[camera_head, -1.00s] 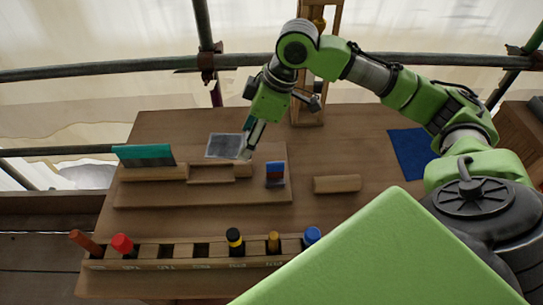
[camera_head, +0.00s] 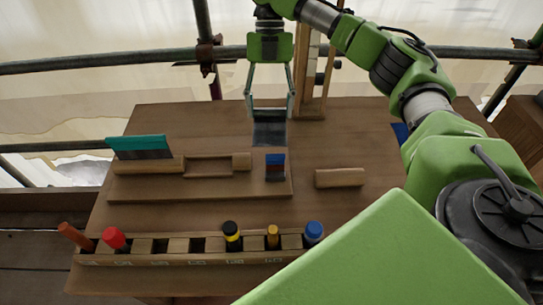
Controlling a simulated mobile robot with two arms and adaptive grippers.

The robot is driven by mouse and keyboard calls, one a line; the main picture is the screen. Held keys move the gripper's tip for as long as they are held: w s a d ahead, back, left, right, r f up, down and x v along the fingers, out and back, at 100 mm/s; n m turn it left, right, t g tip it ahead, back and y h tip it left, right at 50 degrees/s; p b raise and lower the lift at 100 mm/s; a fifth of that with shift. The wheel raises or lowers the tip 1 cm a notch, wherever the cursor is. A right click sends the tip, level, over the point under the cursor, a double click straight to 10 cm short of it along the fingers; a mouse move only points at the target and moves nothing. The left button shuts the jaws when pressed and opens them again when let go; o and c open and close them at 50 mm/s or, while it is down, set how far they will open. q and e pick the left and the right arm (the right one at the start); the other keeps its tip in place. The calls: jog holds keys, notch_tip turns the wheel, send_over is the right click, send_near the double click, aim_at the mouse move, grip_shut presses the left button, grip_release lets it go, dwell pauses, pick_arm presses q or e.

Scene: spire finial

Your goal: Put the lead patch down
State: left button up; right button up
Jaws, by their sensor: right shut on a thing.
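The lead patch (camera_head: 270,133) is a dark grey square at the back middle of the table. My right gripper (camera_head: 270,113) comes down from above with its two fingers wide apart, one at each side edge of the patch, and is shut on it. Whether the patch touches the table or hangs just above it I cannot tell. My left gripper is not in view.
A wooden block with a recess (camera_head: 208,167) and a teal piece (camera_head: 140,147) stand on a board (camera_head: 150,191). A wooden bar (camera_head: 340,178) lies to the right. A slotted rack (camera_head: 200,254) holds several tools in front. A wooden frame (camera_head: 307,95) stands behind. Bare table shows at the right.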

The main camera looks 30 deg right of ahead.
aim_at(271, 122)
jog(key=shift+d+f+n, duration=0.1)
jog(key=shift+f+n, duration=0.05)
jog(key=shift+n, duration=0.15)
notch_tip(271, 122, down, 5)
jog(key=shift+d+f+b, duration=0.1)
jog(key=shift+b, duration=0.35)
jog(key=shift+f, duration=2.2)
jog(key=o, duration=1.3)
jog(key=shift+v, duration=3.8)
